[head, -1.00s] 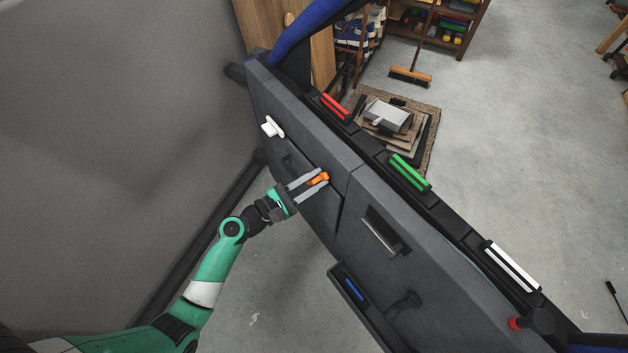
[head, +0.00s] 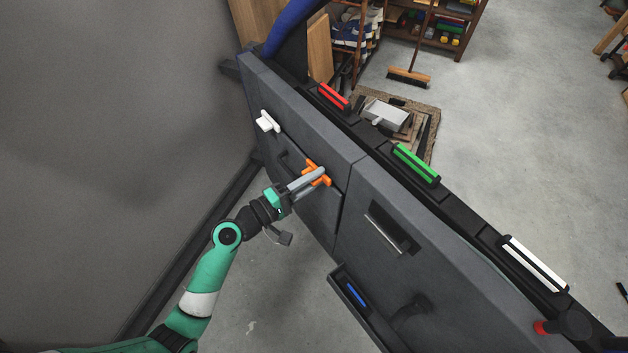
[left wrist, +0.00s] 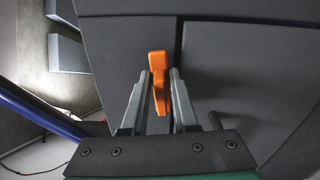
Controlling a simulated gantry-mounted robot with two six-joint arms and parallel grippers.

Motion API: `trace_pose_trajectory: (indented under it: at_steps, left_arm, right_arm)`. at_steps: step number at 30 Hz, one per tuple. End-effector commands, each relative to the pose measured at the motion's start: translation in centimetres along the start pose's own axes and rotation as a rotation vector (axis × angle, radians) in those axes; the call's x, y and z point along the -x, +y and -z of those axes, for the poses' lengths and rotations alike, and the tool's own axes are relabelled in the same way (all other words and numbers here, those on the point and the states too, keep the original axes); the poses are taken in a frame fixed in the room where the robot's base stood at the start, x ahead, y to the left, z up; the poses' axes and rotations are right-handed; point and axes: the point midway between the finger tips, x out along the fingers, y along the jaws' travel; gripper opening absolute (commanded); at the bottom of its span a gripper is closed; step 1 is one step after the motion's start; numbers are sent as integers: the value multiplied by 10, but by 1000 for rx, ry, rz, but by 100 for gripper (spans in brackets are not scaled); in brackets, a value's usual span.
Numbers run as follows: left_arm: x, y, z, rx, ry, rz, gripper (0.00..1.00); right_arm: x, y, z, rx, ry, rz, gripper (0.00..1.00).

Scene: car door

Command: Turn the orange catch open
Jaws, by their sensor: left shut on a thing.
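The orange catch (head: 311,165) sits on the dark grey car door panel, left of the panel's vertical seam. My left gripper (head: 319,174) reaches it from the lower left, rolled so its fingers nearly overlap in the head view, with orange showing on both sides of them. In the left wrist view the catch (left wrist: 158,80) stands upright between the two fingertips of my left gripper (left wrist: 160,84), which is shut on it. My right gripper is not in view.
A white handle (head: 268,122) is on the panel up and left of the catch. A recessed pull (head: 390,230) is right of the seam. Red (head: 333,96), green (head: 416,164) and white (head: 535,263) pieces line the door's top edge.

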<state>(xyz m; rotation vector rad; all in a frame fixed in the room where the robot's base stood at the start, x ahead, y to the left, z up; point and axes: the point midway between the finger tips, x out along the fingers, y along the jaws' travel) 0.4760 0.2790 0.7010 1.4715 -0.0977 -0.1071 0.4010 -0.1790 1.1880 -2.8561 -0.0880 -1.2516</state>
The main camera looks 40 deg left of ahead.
Motion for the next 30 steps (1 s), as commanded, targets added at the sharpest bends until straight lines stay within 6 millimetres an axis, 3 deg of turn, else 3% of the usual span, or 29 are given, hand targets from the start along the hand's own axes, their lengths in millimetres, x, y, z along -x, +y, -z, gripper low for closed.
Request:
trace_pose_trajectory:
  at_steps: [9,23,24,26,30]
  left_arm:
    - [0,-1,0,-101,-1,-1,0]
    - [0,-1,0,-115,-1,0,0]
    - [0,-1,0,-115,-1,0,33]
    - [0,-1,0,-115,-1,0,44]
    - [0,-1,0,-114,-1,1,45]
  right_arm:
    - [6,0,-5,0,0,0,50]
    - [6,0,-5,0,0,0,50]
    - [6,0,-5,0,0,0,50]
    - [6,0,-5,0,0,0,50]
    - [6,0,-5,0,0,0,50]
